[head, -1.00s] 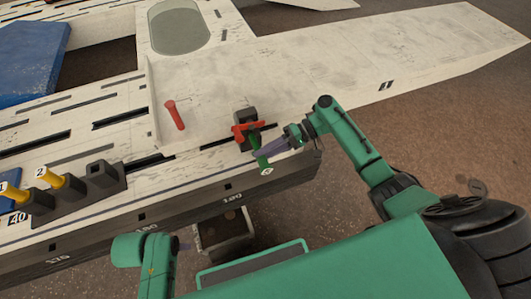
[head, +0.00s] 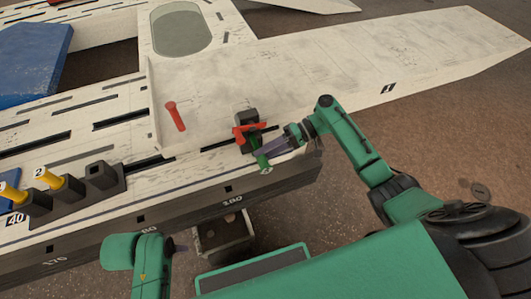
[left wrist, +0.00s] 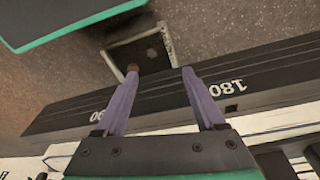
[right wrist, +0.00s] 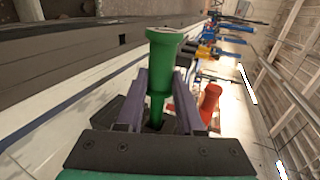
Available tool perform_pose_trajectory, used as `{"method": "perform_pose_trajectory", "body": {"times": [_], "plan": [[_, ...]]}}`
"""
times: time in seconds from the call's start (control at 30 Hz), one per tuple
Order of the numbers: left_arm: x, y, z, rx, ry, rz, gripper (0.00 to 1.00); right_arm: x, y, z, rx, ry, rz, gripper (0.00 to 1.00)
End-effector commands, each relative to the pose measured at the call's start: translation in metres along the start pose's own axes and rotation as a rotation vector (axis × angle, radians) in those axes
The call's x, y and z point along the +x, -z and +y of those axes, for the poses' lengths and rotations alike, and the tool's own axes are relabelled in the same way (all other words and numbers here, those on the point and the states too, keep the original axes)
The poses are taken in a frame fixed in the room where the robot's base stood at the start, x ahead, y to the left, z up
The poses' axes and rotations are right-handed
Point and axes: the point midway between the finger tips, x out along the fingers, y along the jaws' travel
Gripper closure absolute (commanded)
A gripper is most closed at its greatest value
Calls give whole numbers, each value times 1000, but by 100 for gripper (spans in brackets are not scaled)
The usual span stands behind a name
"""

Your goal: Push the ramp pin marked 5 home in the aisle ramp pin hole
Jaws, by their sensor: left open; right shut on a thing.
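A green pin (head: 258,157) with a wide round head is in my right gripper (head: 262,150), which is shut on its shaft. My left gripper (left wrist: 160,72) is open and empty beside the bench's side.
An open box (head: 222,238) is on the floor below the bench's edge.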

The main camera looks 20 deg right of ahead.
Motion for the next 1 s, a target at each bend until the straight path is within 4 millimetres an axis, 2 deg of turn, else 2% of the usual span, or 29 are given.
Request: {"method": "perform_pose_trajectory", "body": {"times": [1.0], "plan": [[-25, 0, 3, 8, -9, 8, 29, 0, 10, 0, 0, 1, 0, 100]]}}
